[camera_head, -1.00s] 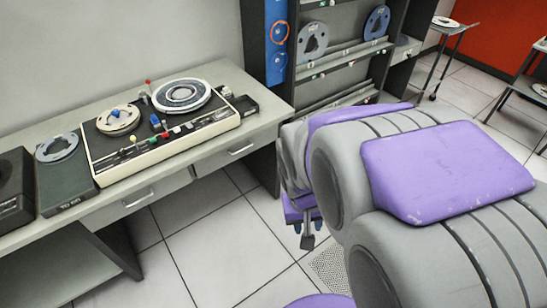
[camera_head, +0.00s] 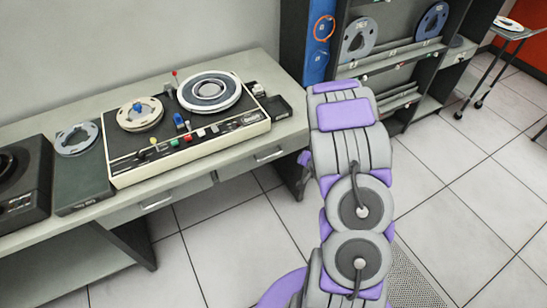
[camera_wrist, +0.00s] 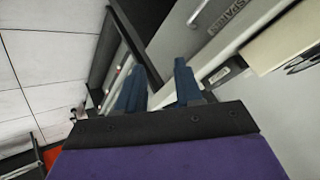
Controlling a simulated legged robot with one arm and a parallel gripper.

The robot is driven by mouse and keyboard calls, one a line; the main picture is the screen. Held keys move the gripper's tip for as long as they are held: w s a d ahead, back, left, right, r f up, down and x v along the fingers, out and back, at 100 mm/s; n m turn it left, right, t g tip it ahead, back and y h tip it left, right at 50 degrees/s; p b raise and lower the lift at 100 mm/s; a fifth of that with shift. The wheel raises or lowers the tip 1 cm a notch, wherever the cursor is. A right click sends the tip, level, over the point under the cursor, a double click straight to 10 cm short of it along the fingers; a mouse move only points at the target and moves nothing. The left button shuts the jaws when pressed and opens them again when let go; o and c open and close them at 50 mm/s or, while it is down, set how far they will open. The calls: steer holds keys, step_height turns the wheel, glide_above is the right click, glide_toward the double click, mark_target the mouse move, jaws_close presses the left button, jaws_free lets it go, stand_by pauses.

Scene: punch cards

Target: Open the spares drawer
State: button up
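The spares drawer (camera_wrist: 178,38) shows in the wrist view as a pale grey front with a metal handle (camera_wrist: 198,13) and a dark label reading SPARES (camera_wrist: 229,14). In the head view the desk has a right drawer (camera_head: 250,164) and a left drawer (camera_head: 142,208), both looking shut; their labels are not readable there. My gripper (camera_wrist: 159,86) shows in the wrist view as two blue fingers with a gap between them, empty. The handle lies beyond the fingertips, up and to the right, apart from them. In the head view my arm hides the gripper.
A tape recorder (camera_head: 187,127) with reels and knobs stands on the desk (camera_head: 245,65). A black box (camera_head: 22,180) and a small reel unit (camera_head: 78,168) stand left of it. A reel shelf (camera_head: 392,60) is behind my arm. Tiled floor (camera_head: 215,245) is clear before the desk.

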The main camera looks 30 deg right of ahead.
steer(key=s+a+f+m+t+y, duration=0.25)
steer(key=a+f+m+t, duration=0.25)
steer(key=f+m+t, duration=0.3)
steer(key=w+f+b, duration=0.1)
steer(key=w+f, duration=0.1)
steer(key=w, duration=0.7)
steer(key=w+f+b, duration=0.2)
steer(key=w, duration=0.6)
steer(key=shift+w+a+g, duration=0.25)
steer(key=shift+w+g, duration=0.1)
steer(key=shift+g, duration=0.05)
jaws_close()
steer(key=shift+s+f, duration=0.1)
stand_by(0.5)
